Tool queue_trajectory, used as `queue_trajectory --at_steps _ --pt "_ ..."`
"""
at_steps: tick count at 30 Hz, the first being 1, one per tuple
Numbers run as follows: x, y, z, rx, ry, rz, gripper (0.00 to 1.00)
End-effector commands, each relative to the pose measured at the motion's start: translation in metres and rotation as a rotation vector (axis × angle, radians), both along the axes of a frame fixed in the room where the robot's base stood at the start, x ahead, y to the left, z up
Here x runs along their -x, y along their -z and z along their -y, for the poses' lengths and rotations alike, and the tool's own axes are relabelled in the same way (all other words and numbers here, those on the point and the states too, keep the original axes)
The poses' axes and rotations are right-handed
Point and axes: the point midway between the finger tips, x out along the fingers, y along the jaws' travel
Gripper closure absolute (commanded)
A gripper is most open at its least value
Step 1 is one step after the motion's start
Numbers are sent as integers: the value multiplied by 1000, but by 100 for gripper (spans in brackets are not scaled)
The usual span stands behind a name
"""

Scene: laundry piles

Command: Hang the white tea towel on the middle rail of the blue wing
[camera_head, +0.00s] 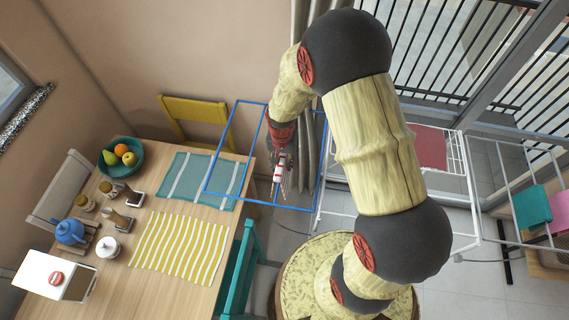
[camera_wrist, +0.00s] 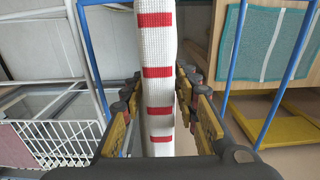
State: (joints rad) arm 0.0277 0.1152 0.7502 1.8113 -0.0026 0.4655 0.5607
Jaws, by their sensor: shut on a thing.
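The white tea towel with red stripes (camera_head: 280,171) is held in my gripper (camera_head: 283,153). In the wrist view the towel (camera_wrist: 156,50) runs as a narrow folded strip between the fingers (camera_wrist: 158,108), which are shut on it. The blue wing (camera_head: 237,102) is a blue wire frame beside the table. In the head view the towel overlaps the wing's right part, right of its middle rail (camera_head: 254,150). Blue bars (camera_wrist: 90,55) show on both sides of the towel in the wrist view. I cannot tell whether the towel touches a rail.
A wooden table (camera_head: 180,258) with a teal striped cloth (camera_head: 190,180), a yellow striped cloth (camera_head: 180,248), a fruit bowl (camera_head: 107,164) and a blue teapot (camera_head: 70,231) stands left. A yellow chair (camera_head: 195,108) is behind it. White rack parts (camera_head: 345,214) with a red cloth (camera_head: 431,148) lie right.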

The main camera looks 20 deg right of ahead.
Motion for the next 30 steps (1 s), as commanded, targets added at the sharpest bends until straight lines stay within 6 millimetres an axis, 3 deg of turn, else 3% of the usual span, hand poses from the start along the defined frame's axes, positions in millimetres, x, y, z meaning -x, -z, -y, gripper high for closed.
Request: queue_trajectory --at_steps 30 --pt "-41 0 -62 0 -2 0 97"
